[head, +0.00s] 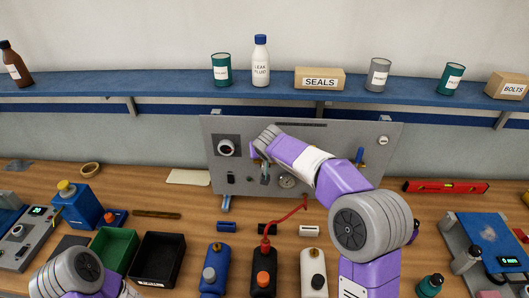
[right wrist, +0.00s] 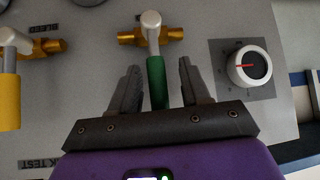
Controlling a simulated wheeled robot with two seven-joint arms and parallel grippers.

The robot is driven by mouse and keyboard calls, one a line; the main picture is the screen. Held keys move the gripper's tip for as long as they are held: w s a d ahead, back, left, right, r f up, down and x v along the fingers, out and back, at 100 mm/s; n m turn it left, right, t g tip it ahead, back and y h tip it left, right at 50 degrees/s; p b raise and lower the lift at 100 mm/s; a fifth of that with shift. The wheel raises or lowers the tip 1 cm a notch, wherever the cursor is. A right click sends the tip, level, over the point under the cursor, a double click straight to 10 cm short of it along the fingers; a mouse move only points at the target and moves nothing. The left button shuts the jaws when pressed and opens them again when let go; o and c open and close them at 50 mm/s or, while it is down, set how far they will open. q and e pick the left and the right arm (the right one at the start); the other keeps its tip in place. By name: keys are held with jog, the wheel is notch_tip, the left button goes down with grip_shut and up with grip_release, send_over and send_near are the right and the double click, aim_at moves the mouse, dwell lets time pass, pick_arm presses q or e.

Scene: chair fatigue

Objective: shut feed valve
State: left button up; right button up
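The panel (head: 330,135) stands upright at the back of the bench. In the right wrist view a valve with a brass body and a green lever (right wrist: 156,82) is on the panel; its label is not visible. The lever hangs between the two dark fingers of my right gripper (right wrist: 158,88), which is open with a gap on both sides. In the head view my right arm hides most of this spot. A yellow-lever valve (right wrist: 9,95) is to the left, by a label reading BLEED upside down. My left arm shows at the lower left of the head view; its gripper is out of frame.
A white dial (right wrist: 249,66) with a red pointer sits right of the green lever. In the head view, a blue lever (head: 360,155) is on the panel's right. Bottles and a red hose (head: 287,219) stand below the panel. A blue shelf (head: 160,98) runs above.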

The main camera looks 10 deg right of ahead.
jog(key=b+v, duration=0.1)
jog(key=v, duration=0.6)
jog(key=shift+s+r, duration=0.2)
jog(key=shift+r, duration=0.05)
jog(key=shift+a+f, duration=0.1)
dwell(0.4)
